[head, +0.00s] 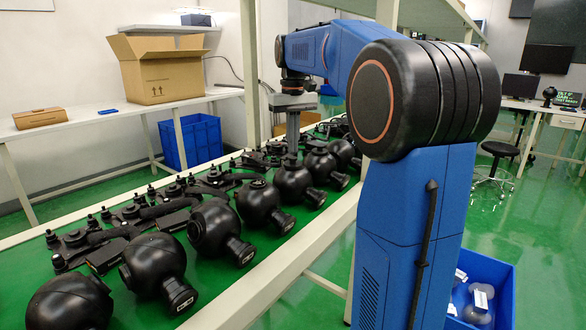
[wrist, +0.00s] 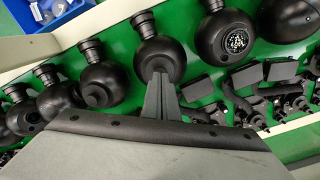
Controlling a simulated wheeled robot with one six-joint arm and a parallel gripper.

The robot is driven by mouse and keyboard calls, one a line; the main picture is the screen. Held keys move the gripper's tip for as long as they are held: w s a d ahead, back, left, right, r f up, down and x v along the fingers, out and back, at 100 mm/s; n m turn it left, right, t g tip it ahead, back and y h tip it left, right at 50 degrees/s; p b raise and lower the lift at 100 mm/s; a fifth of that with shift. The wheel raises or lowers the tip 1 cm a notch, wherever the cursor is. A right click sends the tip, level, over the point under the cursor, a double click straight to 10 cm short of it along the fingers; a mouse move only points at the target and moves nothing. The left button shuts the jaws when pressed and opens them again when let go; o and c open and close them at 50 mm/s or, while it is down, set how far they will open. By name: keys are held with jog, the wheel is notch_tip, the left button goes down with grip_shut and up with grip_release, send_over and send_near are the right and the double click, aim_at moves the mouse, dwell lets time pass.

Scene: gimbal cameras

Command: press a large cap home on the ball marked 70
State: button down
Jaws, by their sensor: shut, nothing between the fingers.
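Several black balls with short necks stand in a row on the green bench top. The number 70 cannot be read on any of them. My gripper (head: 292,152) points down, shut and empty, at one ball (head: 295,181). In the wrist view the shut fingertips (wrist: 159,80) overlap the lower edge of a ball (wrist: 158,60); I cannot tell whether they touch it. Another ball (wrist: 225,36) to the right shows a round opening with a speckled inside. Clear and whitish pieces (head: 480,299), possibly caps, lie in a blue bin (head: 507,290).
Black arm-like parts (head: 215,180) lie behind the balls on the green bench (head: 30,262). A pale rail (head: 262,292) runs along the bench's near edge. A cardboard box (head: 160,75) stands on a side table, with a blue crate (head: 190,140) below.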

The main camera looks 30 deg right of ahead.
jog(key=shift+f, duration=0.7)
dwell(0.6)
notch_tip(320, 180, up, 7)
dwell(1.3)
dwell(0.4)
